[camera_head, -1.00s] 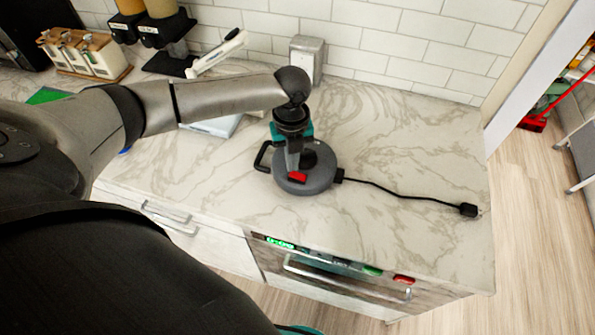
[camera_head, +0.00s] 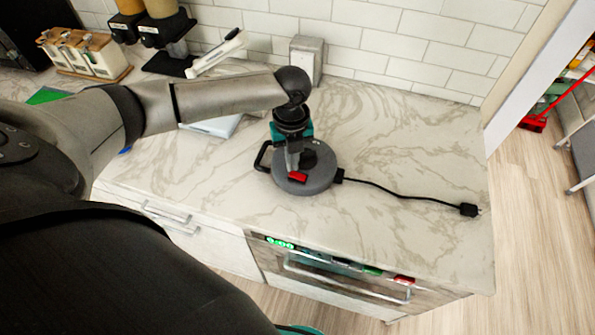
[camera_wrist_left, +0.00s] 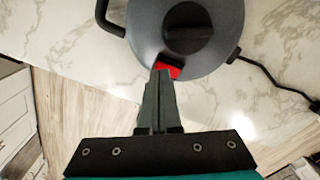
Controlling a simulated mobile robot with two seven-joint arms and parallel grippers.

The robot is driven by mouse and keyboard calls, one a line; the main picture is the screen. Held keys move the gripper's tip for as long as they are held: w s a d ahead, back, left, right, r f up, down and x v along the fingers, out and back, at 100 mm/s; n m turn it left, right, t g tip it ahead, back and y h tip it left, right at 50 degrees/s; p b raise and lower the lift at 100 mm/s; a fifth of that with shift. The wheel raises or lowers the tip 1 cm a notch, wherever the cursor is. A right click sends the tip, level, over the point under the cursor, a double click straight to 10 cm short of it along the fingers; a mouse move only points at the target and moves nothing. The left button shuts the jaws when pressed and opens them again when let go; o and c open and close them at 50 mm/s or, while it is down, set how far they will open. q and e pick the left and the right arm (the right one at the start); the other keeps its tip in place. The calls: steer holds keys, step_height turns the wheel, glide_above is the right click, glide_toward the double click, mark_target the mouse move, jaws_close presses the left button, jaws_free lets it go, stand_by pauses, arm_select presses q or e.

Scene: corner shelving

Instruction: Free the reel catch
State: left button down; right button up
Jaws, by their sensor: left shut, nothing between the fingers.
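The grey round cord reel (camera_head: 318,182) lies on the marble counter, with a black handle on its left and a dark knob on top. It also shows in the left wrist view (camera_wrist_left: 222,52). Its red catch (camera_head: 298,177) is near the front edge of the reel; in the left wrist view the catch (camera_wrist_left: 170,66) is partly hidden behind the fingertips. My left gripper (camera_head: 292,172) is shut and empty, pointing down at the catch; its tips (camera_wrist_left: 161,70) appear at or right by the red part. Contact cannot be told for certain. My right gripper is not in view.
A black cord (camera_head: 400,191) runs right from the reel to a plug (camera_head: 468,210) near the counter's right end. A grey box (camera_head: 306,58) stands by the wall, and canisters (camera_head: 88,55) stand at the back left. The counter right of the reel is mostly clear.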

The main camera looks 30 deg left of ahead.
mark_target(293, 173)
arm_select(q)
steer(key=shift+f+b, duration=0.6)
steer(key=shift+f, duration=0.55)
stand_by(0.6)
steer(key=shift+s+r, duration=0.1)
steer(key=shift+r, duration=0.05)
step_height(293, 173, up, 7)
steer(key=p, duration=0.8)
stand_by(0.4)
